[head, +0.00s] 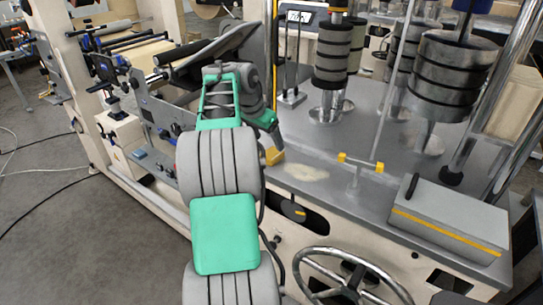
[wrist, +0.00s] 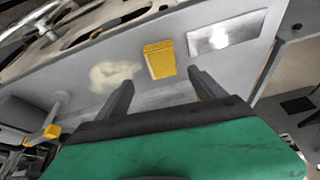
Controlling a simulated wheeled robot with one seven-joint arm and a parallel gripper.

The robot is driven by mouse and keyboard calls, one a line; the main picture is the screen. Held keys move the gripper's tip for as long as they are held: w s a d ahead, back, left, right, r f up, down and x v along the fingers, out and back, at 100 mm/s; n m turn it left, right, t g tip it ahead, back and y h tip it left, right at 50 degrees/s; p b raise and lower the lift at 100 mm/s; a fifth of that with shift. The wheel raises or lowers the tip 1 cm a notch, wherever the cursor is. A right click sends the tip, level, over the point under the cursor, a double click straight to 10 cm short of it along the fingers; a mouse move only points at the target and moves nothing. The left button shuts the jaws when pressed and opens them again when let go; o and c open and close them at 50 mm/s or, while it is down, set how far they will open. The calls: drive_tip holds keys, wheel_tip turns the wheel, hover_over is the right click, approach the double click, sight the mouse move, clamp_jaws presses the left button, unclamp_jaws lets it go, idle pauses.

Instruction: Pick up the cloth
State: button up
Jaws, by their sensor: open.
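The yellow cloth (head: 274,155) looks like a small folded stack. It lies on the grey machine deck near its left front edge. My gripper (wrist: 160,83) is open and empty, with one finger on each side in that view. In the head view my gripper (head: 276,140) is just above and behind the cloth and hides part of it. I cannot tell the exact gap between them.
A pale beige smear (head: 303,172) marks the deck beside the cloth. A thin post with a yellow-tipped crossbar (head: 360,162) stands to the right, near a grey box (head: 450,220). Black-banded rollers (head: 333,55) stand behind. A handwheel (head: 350,275) is in front, below the deck.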

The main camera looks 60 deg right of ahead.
sight(272, 152)
drive_tip(key=x, duration=0.7)
drive_tip(key=shift+w+p, duration=0.3)
drive_tip(key=c, duration=1.4)
drive_tip(key=shift+r, duration=0.1)
drive_tip(key=shift+c, duration=0.2)
drive_tip(key=shift+r, duration=0.25)
wheel_tip(272, 152, up, 3)
drive_tip(key=shift+a+f+b, duration=0.1)
drive_tip(key=shift+b, duration=0.2)
drive_tip(key=s+a+r+b, duration=0.1)
drive_tip(key=s+a+r, duration=0.2)
drive_tip(key=a+r, duration=0.6)
drive_tip(key=a, duration=0.4)
drive_tip(key=shift+a+r, duration=0.25)
drive_tip(key=shift+a, duration=0.05)
